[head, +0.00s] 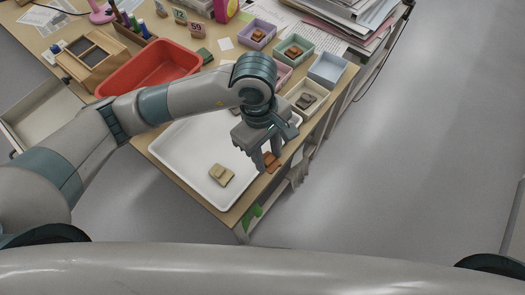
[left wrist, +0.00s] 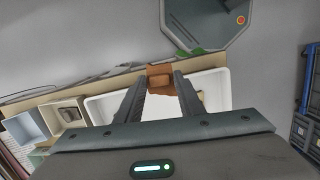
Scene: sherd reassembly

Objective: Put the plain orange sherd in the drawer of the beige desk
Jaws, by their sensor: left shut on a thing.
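The plain orange sherd (head: 271,162) is between the fingertips of my left gripper (head: 267,158), at the right rim of the white tray (head: 187,176). The left wrist view also shows the sherd (left wrist: 160,77) between the two dark fingers, which are shut on it. I cannot tell its exact height above the desk. The beige desk (head: 240,212) has a pale drawer (head: 42,118) pulled out at its left side. The visible part of the drawer's inside looks empty. My right gripper is not in view.
A tan sherd (head: 221,175) lies in the white tray. A red bin (head: 150,67) stands between the tray and a wooden box (head: 92,57). Several small trays, including an empty light blue one (head: 327,69), stand at the right edge. Papers are stacked at the back right.

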